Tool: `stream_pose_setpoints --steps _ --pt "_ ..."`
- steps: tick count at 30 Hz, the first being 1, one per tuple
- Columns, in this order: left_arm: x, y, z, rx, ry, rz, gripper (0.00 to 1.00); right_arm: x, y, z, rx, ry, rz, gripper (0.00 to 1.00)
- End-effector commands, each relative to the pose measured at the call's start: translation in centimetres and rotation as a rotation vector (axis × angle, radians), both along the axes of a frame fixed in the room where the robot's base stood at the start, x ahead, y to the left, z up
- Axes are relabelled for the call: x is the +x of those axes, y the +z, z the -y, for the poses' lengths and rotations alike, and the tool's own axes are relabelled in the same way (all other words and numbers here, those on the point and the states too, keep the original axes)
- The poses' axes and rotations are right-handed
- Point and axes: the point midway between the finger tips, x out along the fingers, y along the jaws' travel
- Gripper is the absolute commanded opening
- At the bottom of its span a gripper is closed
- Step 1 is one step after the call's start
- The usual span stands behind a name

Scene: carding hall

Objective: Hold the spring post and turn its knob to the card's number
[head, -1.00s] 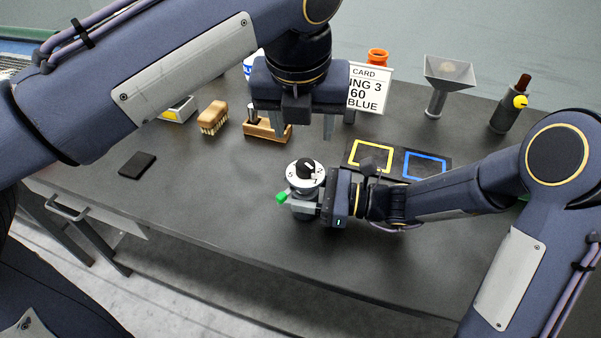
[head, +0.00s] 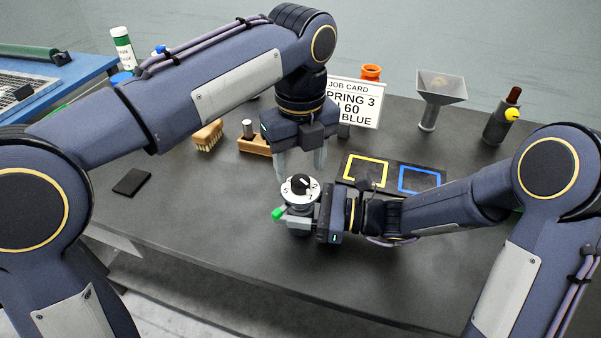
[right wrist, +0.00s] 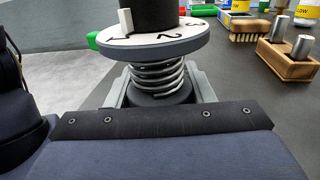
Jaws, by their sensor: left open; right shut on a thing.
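The spring post has a white numbered dial (head: 299,188) with a black knob (head: 301,184) on top and stands upright on the table. In the right wrist view its coil spring (right wrist: 158,80) shows below the dial, and a white pointer on the knob (right wrist: 152,12) stands left of the 2. My right gripper (head: 298,218) is shut on the spring post below the dial. My left gripper (head: 300,163) is open and empty, fingers down, just above and behind the knob. The job card (head: 354,101) reads spring 3, 60, blue, its left edge partly hidden by my left gripper.
A dark board with a yellow square (head: 366,170) and a blue square (head: 421,180) lies behind my right arm. A brush (head: 208,135), a wooden block (head: 253,146), a funnel (head: 438,88) and a dark bottle (head: 502,118) stand farther back. The left front table is mostly clear.

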Motion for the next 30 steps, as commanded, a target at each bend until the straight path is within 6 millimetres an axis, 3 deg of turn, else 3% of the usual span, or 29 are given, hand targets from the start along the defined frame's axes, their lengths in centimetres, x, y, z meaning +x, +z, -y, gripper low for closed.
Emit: stream_pose_setpoints --steps 6,17,27,30 --pt "0.0 -2.5 0.0 0.001 0.0 0.0 0.53 0.0 0.0 0.0 0.0 0.0 0.0 0.07" --pt "0.0 -3.1 0.0 0.0 -0.001 0.001 0.53 0.0 0.0 0.0 0.0 0.0 0.0 0.07" --pt "0.0 -3.1 0.0 0.0 -0.001 0.001 0.1 0.0 0.0 0.0 0.0 0.0 0.0 0.07" --pt "0.0 -3.1 0.0 0.0 0.0 0.001 0.08 0.0 0.0 0.0 0.0 0.0 -0.001 0.07"
